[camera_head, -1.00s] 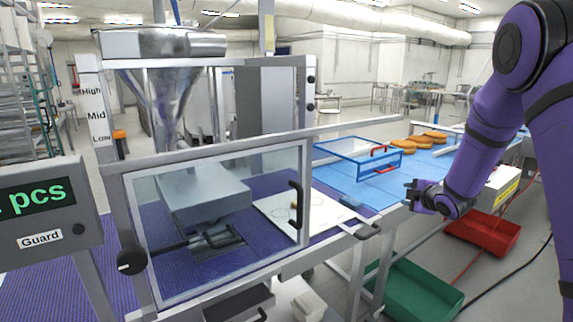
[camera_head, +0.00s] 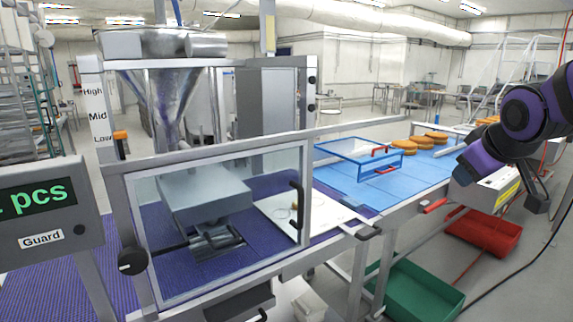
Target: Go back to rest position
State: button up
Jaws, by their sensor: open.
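My purple arm is folded at the right edge. My gripper (camera_head: 537,202) is a dark shape low at the right, beside the grey-white box (camera_head: 490,190) and apart from the table edge. It is open, and I see nothing held in it. The arm hides part of the area behind it.
A machine with a steel hopper (camera_head: 165,85) and a clear guard door (camera_head: 222,220) stands at left centre. A blue belt (camera_head: 345,184) carries a blue clear-topped frame (camera_head: 360,165) and orange rounds (camera_head: 420,143). A green crate (camera_head: 415,290) and a red crate (camera_head: 483,235) are on the floor.

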jog(key=s+a+m+g, duration=0.1)
jog(key=s+a+m, duration=0.1)
jog(key=s, duration=0.7)
jog(key=s+a+m+g+y, duration=0.1)
jog(key=s+a+m+g, duration=0.1)
jog(key=s, duration=0.8)
jog(key=shift+s+a, duration=0.3)
jog(key=shift+a, duration=0.15)
jog(key=shift+f, duration=0.1)
